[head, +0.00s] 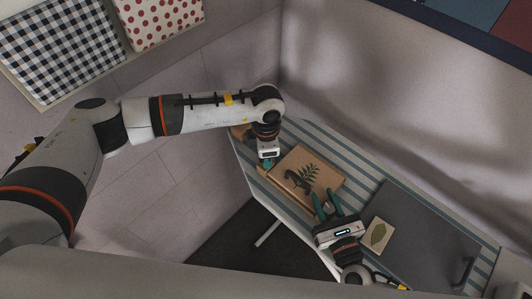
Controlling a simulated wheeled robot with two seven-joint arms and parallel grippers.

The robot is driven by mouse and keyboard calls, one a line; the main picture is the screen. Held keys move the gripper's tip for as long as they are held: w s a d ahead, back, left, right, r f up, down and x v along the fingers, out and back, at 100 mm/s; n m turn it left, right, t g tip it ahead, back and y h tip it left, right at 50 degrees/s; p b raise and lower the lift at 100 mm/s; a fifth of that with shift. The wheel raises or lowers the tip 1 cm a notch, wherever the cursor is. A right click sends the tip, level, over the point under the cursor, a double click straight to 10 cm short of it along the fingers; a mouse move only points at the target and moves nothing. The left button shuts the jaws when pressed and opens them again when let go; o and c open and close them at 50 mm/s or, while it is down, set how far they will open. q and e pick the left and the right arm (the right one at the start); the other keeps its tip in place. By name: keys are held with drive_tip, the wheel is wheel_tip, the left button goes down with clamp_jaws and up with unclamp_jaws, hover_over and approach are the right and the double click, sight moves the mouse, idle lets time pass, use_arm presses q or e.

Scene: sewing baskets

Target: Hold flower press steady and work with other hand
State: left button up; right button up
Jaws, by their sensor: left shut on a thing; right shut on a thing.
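The flower press (322,176) is a flat light-wood block with a dark fern print on its top. It lies on a striped cloth on the table. A dark curved piece (297,181) sits on its top, left of the fern. My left gripper (267,164) is at the press's left corner, shut on it as far as I can see; the arm partly hides the contact. My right gripper (326,197) is at the press's near right edge, its green fingers around something small there. What it grips is too small to make out clearly.
A card with a green leaf (379,235) lies right of my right gripper. A large grey board (422,238) with a dark handle (462,272) covers the table's right part. A wall rises behind the table. Some striped cloth (358,181) is bare between press and board.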

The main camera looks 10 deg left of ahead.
use_arm(q)
drive_tip(key=m, duration=0.4)
drive_tip(key=shift+m, duration=0.4)
idle(0.4)
drive_tip(key=o, duration=1)
wheel_tip(320, 180, up, 12)
drive_tip(key=shift+r, duration=0.1)
wheel_tip(320, 180, up, 7)
drive_tip(key=shift+f, duration=0.1)
use_arm(e)
drive_tip(key=o, duration=1)
